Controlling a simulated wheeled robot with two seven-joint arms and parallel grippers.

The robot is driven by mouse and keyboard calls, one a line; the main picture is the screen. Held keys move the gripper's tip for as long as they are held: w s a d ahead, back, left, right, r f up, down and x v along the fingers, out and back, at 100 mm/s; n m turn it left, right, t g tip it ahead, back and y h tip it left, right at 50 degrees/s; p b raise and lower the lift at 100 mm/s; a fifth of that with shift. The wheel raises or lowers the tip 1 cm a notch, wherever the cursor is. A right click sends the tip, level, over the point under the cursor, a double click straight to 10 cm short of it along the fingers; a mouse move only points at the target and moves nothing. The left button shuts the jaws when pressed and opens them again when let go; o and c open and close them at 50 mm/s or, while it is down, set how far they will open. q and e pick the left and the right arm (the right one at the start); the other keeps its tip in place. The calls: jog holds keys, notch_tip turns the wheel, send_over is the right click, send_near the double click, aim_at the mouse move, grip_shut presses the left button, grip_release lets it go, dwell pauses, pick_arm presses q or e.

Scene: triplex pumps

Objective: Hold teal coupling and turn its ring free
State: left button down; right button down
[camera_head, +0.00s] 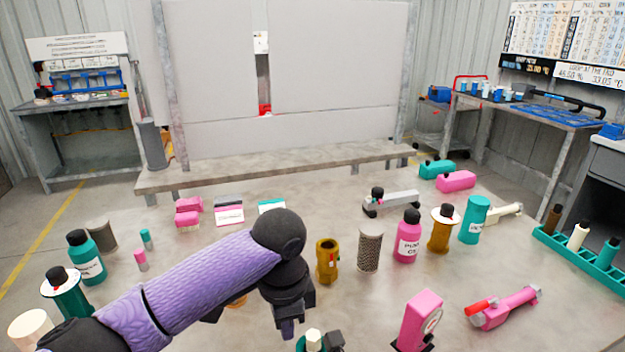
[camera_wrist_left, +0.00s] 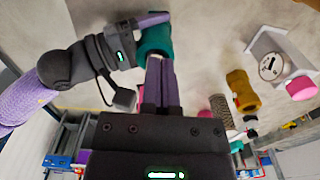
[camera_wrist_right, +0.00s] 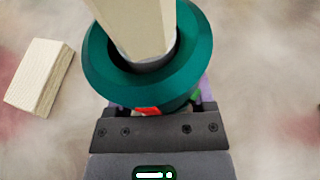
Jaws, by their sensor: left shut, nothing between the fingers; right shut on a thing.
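The teal coupling (camera_wrist_right: 190,68) is in my right gripper (camera_wrist_left: 152,24), which is shut on it; it also shows in the left wrist view (camera_wrist_left: 155,42). In the head view only a small teal part (camera_head: 302,343) shows at the bottom edge. A cream piece (camera_wrist_right: 138,22) stands over the coupling's bore in the right wrist view; I cannot tell whether it is seated. A red mark (camera_wrist_right: 148,112) shows at the near side. My left gripper (camera_head: 289,328) is shut and empty, its fingertips beside the coupling; contact is unclear.
A cream block (camera_wrist_right: 38,76) lies on the table. A brass coupling (camera_head: 328,262), a mesh cylinder (camera_head: 369,252), a pink gauge (camera_head: 420,318) and a pink bottle (camera_head: 407,240) stand nearby. A pink tool (camera_head: 504,306) lies at the right. A teal rack (camera_head: 585,262) is at the right edge.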

jog(key=shift+s+d+f, duration=0.1)
jog(key=shift+s+f, duration=0.1)
jog(key=shift+f, duration=0.2)
pick_arm(q)
notch_tip(320, 180, down, 6)
jog(key=shift+s, duration=0.35)
jog(key=shift+w+d+f, duration=0.1)
jog(key=shift+w+d, duration=0.05)
jog(key=shift+d, duration=0.2)
dwell(0.4)
jog(key=shift+d, duration=0.15)
jog(key=shift+w, duration=0.3)
pick_arm(e)
jog(key=shift+a+r, duration=0.1)
jog(key=shift+a, duration=0.1)
dwell(0.4)
